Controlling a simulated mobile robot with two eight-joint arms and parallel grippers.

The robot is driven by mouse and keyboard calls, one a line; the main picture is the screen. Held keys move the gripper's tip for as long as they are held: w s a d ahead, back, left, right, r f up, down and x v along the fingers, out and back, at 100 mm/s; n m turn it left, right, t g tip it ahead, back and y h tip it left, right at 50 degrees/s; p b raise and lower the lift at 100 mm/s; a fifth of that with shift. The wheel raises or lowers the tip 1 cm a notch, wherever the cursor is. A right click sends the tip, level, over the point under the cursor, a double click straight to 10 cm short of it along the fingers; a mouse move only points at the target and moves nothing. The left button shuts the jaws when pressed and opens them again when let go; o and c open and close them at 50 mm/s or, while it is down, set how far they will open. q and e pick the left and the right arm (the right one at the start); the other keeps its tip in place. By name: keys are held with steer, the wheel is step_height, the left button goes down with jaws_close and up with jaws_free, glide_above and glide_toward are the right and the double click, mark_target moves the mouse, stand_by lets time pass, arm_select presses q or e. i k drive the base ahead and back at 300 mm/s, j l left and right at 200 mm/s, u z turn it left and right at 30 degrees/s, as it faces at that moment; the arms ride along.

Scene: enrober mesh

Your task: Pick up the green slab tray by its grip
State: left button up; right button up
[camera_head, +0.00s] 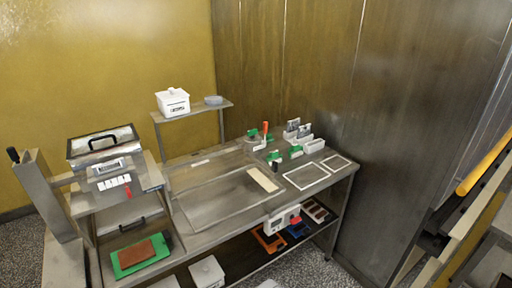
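A flat green slab tray (121,270) lies at the lower left, on a low surface below the steel machine. A brown slab (143,252) lies on it, and the green shows as a rim around the slab. I cannot make out the tray's grip at this size. Neither of my grippers is in view, and nothing is touching the tray.
A lidded steel machine (105,160) stands above the tray. The steel table (225,222) bears white-framed panels (307,176) and small green-and-white items (295,152). A white box (172,103) stands on a raised shelf.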

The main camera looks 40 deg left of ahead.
mark_target(137, 256)
steer(key=i+j+u, duration=0.15)
steer(key=u, duration=0.25)
steer(key=i+j+u, duration=0.1)
steer(key=u, duration=0.25)
steer(key=i+u, duration=0.25)
steer(key=u, duration=0.15)
steer(key=i+j, duration=0.15)
steer(key=i, duration=0.3)
steer(key=i+j, duration=0.2)
steer(key=i, duration=0.2)
steer(key=i+j, duration=0.15)
steer(key=i, duration=0.3)
